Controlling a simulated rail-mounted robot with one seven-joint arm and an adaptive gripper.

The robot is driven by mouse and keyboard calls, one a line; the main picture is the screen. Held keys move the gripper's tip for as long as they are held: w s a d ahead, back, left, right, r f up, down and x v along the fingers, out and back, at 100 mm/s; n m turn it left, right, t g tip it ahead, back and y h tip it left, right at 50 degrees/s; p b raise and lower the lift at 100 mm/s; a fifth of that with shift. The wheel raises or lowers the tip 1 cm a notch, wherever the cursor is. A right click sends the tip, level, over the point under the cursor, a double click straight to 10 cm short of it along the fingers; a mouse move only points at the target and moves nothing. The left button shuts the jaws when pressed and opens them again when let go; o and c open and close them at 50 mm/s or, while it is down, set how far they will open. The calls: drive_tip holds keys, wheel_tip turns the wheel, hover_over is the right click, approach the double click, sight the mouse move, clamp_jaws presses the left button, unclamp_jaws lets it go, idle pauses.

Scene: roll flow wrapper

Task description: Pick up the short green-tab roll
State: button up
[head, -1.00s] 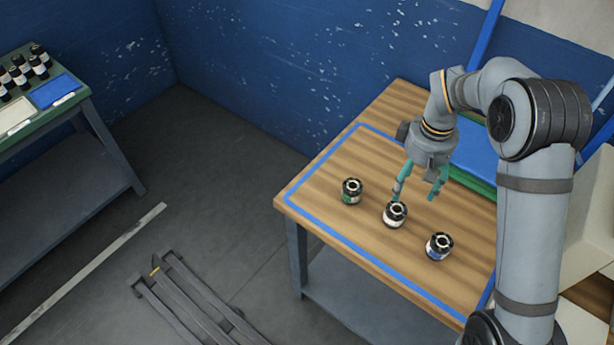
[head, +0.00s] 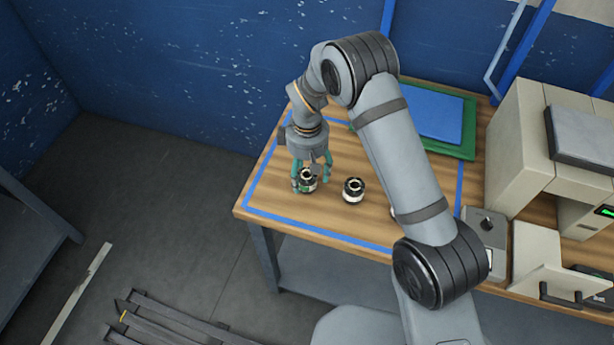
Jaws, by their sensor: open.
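The short roll with a green tab (head: 308,183) stands upright on the wooden table (head: 400,178), inside the blue tape outline, at the left of the rolls. My gripper (head: 311,183) points down at this roll with its teal fingers apart, one on each side of it. The gripper is open; I cannot tell whether a finger touches the roll. A second roll with a white label (head: 353,191) stands to the right, clear of the gripper. A third roll (head: 394,212) is mostly hidden behind my arm.
A blue panel on a green mat (head: 468,128) lies at the back of the table. A beige machine (head: 525,140) and a small grey device (head: 486,226) stand to the right. The blue wall (head: 190,60) is behind. The table left of the green-tab roll is clear.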

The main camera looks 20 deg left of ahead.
drive_tip(key=shift+a+f, duration=0.1)
drive_tip(key=shift+f, duration=0.85)
drive_tip(key=c, duration=1.4)
drive_tip(key=shift+o, duration=0.2)
